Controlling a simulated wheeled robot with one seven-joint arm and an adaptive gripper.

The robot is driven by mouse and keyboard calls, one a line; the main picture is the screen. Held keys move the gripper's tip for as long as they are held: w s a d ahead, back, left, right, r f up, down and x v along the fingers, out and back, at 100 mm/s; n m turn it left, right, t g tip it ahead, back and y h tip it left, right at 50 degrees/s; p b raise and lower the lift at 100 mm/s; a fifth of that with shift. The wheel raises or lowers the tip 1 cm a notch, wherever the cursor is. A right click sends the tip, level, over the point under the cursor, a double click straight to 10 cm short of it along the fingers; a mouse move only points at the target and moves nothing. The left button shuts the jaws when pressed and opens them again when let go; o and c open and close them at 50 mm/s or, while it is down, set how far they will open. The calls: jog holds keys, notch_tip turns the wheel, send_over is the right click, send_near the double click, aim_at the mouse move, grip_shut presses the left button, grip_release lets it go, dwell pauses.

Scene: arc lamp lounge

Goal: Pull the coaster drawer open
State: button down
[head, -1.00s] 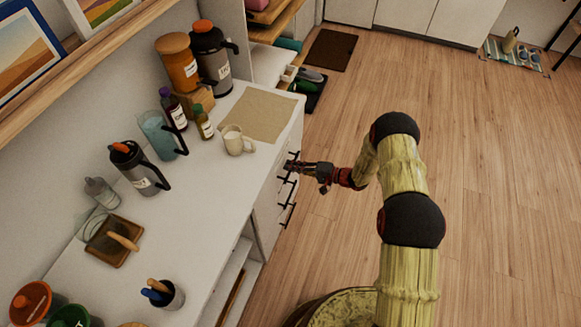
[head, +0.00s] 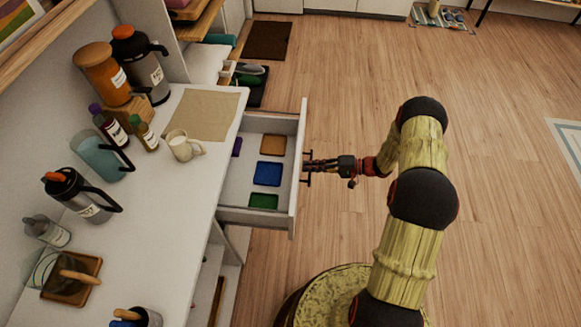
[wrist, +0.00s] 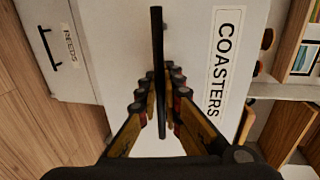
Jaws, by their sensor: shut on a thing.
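The coaster drawer (head: 297,170) stands pulled out from the white counter, with its inside in view. In it lie a brown coaster (head: 273,145), a blue coaster (head: 267,174), a green coaster (head: 263,201) and a partly hidden purple one (head: 237,147). My gripper (head: 312,167) is at the drawer's front. In the wrist view its fingers (wrist: 161,100) are shut on the dark bar handle (wrist: 157,45), beside a label reading COASTERS (wrist: 222,62).
The counter top (head: 170,215) holds a mug (head: 184,146), a beige mat (head: 201,114), bottles and jugs. Another drawer with a handle (wrist: 45,45) shows beside the coaster drawer in the wrist view. The wooden floor (head: 480,120) to the right is clear.

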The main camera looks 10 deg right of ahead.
jog(key=f+b+v, duration=0.1)
jog(key=v, duration=0.6)
jog(key=shift+d+f, duration=0.25)
jog(key=shift+d, duration=0.1)
jog(key=shift+s, duration=0.15)
jog(key=c, duration=2.1)
grip_release()
jog(key=shift+c, duration=0.2)
jog(key=shift+o, duration=0.5)
jog(key=v, duration=1.2)
